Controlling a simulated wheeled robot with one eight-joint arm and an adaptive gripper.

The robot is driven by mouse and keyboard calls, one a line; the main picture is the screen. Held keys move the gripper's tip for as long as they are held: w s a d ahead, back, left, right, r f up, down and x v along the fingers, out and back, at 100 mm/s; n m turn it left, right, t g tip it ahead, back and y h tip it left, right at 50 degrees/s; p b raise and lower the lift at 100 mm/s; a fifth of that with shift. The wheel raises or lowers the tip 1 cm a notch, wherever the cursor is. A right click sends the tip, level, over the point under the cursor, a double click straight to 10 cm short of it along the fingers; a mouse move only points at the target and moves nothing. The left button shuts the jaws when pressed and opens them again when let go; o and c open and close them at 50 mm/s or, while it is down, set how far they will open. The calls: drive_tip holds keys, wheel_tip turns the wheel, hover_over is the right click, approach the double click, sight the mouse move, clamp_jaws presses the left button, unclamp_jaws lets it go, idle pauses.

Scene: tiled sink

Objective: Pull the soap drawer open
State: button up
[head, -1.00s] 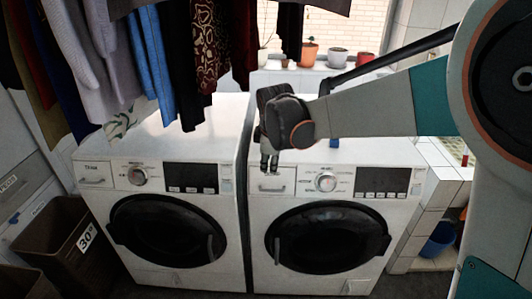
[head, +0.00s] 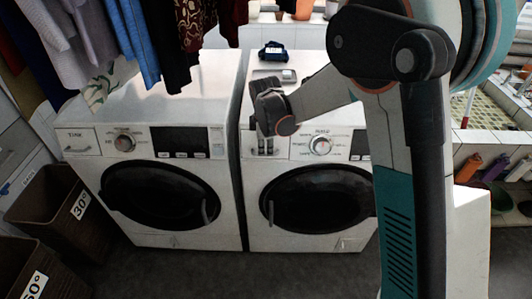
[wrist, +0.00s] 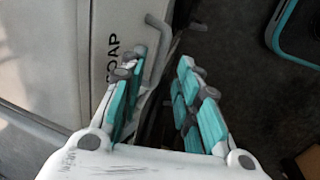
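The soap drawer is at the upper left of the right washing machine's front. Its white front, lettered SOAP (wrist: 112,48), fills the left of the wrist view, with a grey bar handle (wrist: 157,45) standing out from it. My gripper (wrist: 162,58) is open, its two teal fingers spread, with the handle between or just beyond the fingertips; I cannot tell whether they touch it. The drawer looks shut.
A second washing machine (head: 190,90) stands to the left with its own drawer (head: 78,142). Clothes (head: 150,40) hang above it. Dark laundry baskets (head: 55,205) stand at the far left. A dark blue item (head: 272,52) lies on the right machine. The floor (head: 200,275) in front is clear.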

sight(266, 154)
drive_tip(key=shift+b+x, duration=0.3)
drive_tip(key=shift+x, duration=1.45)
clamp_jaws()
